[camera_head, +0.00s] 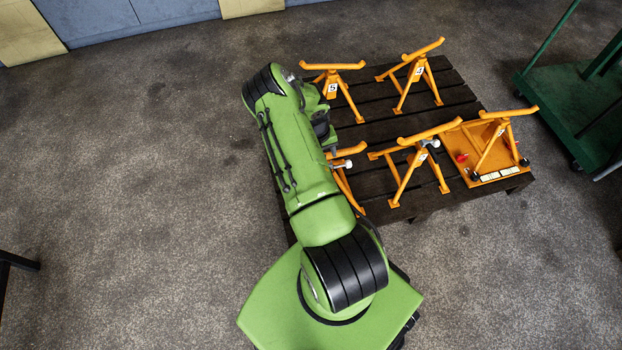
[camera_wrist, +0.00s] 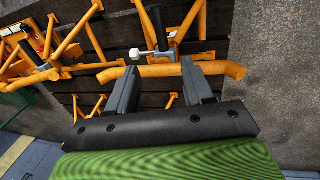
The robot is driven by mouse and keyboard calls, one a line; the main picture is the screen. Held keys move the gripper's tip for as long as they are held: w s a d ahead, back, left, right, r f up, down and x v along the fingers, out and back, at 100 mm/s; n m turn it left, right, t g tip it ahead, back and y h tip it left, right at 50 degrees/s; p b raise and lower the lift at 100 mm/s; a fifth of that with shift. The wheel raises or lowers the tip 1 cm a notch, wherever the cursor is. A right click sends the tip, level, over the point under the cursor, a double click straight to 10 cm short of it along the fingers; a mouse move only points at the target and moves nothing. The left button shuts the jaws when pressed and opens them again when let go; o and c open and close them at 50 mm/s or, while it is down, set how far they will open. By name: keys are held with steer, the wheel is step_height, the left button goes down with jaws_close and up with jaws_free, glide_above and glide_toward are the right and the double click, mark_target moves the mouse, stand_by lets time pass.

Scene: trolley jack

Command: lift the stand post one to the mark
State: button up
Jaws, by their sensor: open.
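Several orange stands with V-shaped tops and splayed legs stand on a dark slatted pallet (camera_head: 459,96). The nearest stand (camera_head: 349,152), at the pallet's left front, is partly hidden by my green arm. Its number is not readable, so I cannot tell if it is post one.
Stands marked 5 (camera_head: 333,88) and 4 (camera_head: 419,70) are at the back. Another stand (camera_head: 410,165) is front centre. An orange base plate (camera_head: 507,168) carrying a stand is at the right front. A green trolley (camera_head: 580,100) is far right.

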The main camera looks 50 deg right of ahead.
steer(key=f+b, duration=0.2)
steer(key=f, duration=0.3)
steer(key=s+d+f+b, duration=0.1)
steer(key=f+b, duration=0.1)
steer(key=f, duration=0.4)
steer(key=s+d+f+b, duration=0.1)
steer(key=f+b, duration=0.1)
steer(key=f, duration=0.3)
steer(key=shift+d+f, duration=0.2)
steer(key=shift+f, duration=0.05)
steer(key=shift+r, duration=0.1)
jaws_close()
